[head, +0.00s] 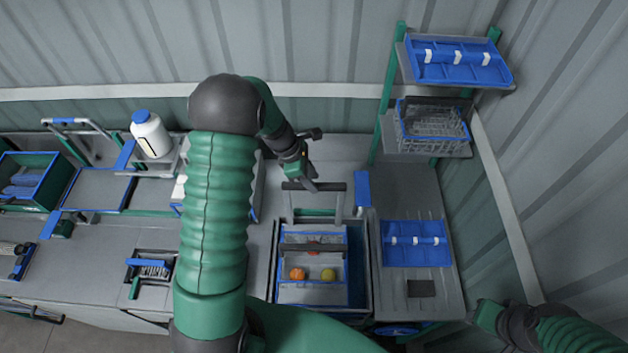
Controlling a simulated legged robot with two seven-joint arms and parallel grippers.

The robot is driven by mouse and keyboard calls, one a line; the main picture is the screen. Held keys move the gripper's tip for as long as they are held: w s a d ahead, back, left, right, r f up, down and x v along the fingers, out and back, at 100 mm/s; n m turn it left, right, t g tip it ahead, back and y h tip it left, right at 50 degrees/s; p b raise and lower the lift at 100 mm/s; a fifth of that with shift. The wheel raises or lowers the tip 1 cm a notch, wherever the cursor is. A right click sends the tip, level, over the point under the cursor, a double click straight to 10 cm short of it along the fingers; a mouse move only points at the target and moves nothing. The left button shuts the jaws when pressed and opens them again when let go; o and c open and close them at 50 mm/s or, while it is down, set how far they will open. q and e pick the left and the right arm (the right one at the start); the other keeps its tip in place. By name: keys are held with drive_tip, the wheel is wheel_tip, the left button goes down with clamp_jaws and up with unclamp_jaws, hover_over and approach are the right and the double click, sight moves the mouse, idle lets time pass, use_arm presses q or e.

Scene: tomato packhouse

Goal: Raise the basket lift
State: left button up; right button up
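The basket lift stands at the bottom centre, with a grey upright handle frame (342,207) at its back. A blue-rimmed basket (281,268) sits low inside its dark housing (364,285). In it lie an orange tomato (297,274) and a yellow-green one (328,274); a red-orange one is partly hidden under a dark bar. My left gripper (306,178) points down at the top bar of the handle frame. Its fingertips overlap the bar in the picture; I cannot tell whether they touch or grip it. My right gripper (488,316) is at the lower right, its fingers unclear.
A side table (440,285) right of the lift holds a blue divided tray (416,257). A shelf rack (388,97) behind it carries another blue tray and a wire basket (432,128). A white bottle (150,134) and green crate (30,180) stand left.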

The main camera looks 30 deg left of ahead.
use_arm(q)
drive_tip(key=shift+o, duration=0.4)
drive_tip(key=shift+s+a+f, duration=0.1)
drive_tip(key=shift+s+f, duration=0.05)
drive_tip(key=shift+a+r, duration=0.1)
drive_tip(key=shift+r, duration=0.1)
drive_tip(key=b+v, duration=0.5)
drive_tip(key=v, duration=1.1)
drive_tip(key=shift+a, duration=0.3)
drive_tip(key=shift+r, duration=0.1)
drive_tip(key=shift+s, duration=0.1)
